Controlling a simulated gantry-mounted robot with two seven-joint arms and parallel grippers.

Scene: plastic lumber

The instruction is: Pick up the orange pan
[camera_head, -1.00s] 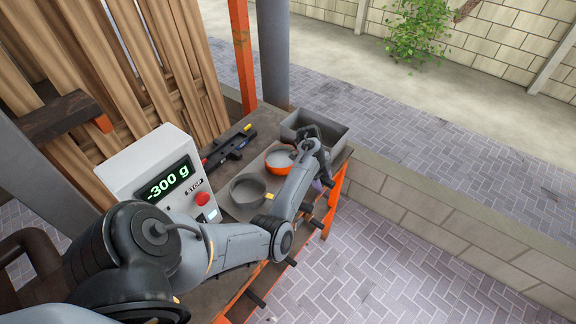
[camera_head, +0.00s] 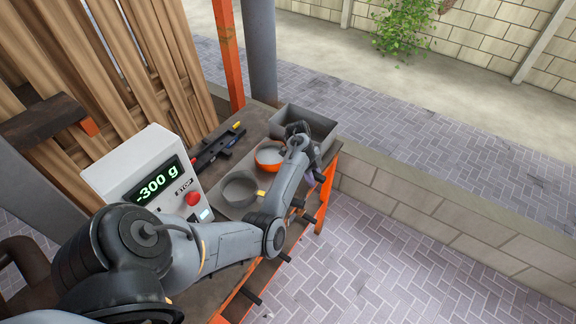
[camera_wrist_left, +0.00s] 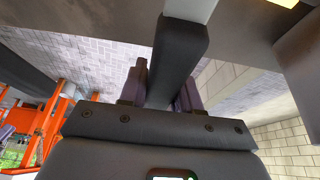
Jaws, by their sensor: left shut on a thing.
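The orange pan (camera_head: 268,166) is a round bowl with an orange outside and a pale inside. It sits on the bench behind my left arm, which hides its right side. My left gripper (camera_head: 318,176) is beyond the arm's end at the bench's front edge, mostly hidden in the head view. In the left wrist view, its two purple-grey fingers (camera_wrist_left: 161,92) are on either side of a dark bar (camera_wrist_left: 178,52), which appears to be the pan's handle. I cannot tell whether the pan is clear of the bench. My right gripper is in neither view.
A grey pan (camera_head: 239,190) stands to the left of the orange one, and a grey open bin (camera_head: 318,124) is behind it. A white scale display (camera_head: 150,172) reads -300 g. Dark handles (camera_head: 306,217) stick out along the bench's front.

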